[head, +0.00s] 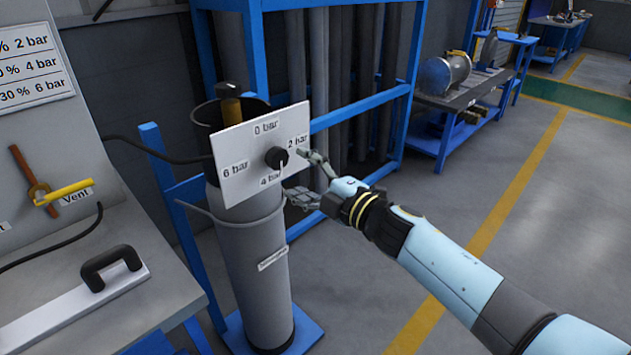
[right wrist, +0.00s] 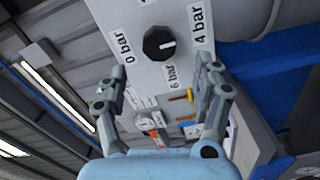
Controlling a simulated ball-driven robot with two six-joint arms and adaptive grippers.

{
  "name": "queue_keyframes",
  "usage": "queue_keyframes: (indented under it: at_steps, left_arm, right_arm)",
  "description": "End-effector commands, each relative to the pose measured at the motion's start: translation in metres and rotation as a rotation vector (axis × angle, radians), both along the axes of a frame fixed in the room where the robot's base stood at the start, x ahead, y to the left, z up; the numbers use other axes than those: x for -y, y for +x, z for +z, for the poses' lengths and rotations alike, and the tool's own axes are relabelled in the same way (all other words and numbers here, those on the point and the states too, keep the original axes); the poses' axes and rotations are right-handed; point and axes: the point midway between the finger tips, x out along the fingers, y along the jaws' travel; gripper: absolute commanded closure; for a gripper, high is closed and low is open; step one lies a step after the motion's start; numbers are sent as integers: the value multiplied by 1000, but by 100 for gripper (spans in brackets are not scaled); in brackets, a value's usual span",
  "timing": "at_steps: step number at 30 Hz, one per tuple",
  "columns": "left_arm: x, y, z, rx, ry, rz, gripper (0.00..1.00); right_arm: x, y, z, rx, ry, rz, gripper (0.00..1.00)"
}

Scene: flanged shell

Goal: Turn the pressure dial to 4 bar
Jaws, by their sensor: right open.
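The pressure dial is a round black knob (head: 277,157) on a tilted white plate (head: 237,168) marked 0, 2, 4 and 6 bar. In the right wrist view the knob (right wrist: 158,43) has a white mark pointing right, roughly to the 4 bar side. In the head view the mark points down, near the 4 bar label. My right gripper (head: 300,176) is open just right of the knob. Its two fingers (right wrist: 160,78) stand apart in the wrist view, with the knob between and beyond them, seemingly untouched. My left gripper is not in view.
The plate sits on a grey cylinder (head: 250,265) on a blue stand (head: 305,335). A blue rack (head: 360,105) stands behind. At left are a bench with a black handle (head: 110,268), a yellow vent lever (head: 65,192) and a percent-to-bar chart (head: 32,60). The floor at right is clear.

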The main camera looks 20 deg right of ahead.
Motion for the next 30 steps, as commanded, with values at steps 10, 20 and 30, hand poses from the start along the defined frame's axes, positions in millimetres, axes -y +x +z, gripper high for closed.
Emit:
queue_keyframes:
  at_steps: [10, 20, 30]
  left_arm:
    - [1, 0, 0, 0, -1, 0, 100]
    - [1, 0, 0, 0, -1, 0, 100]
    - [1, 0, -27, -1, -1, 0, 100]
  right_arm:
    - [13, -35, 0, 0, 0, 0, 32]
    - [13, -35, 0, 0, 0, 0, 32]
    - [13, -65, -77, -102, 26, -13, 32]
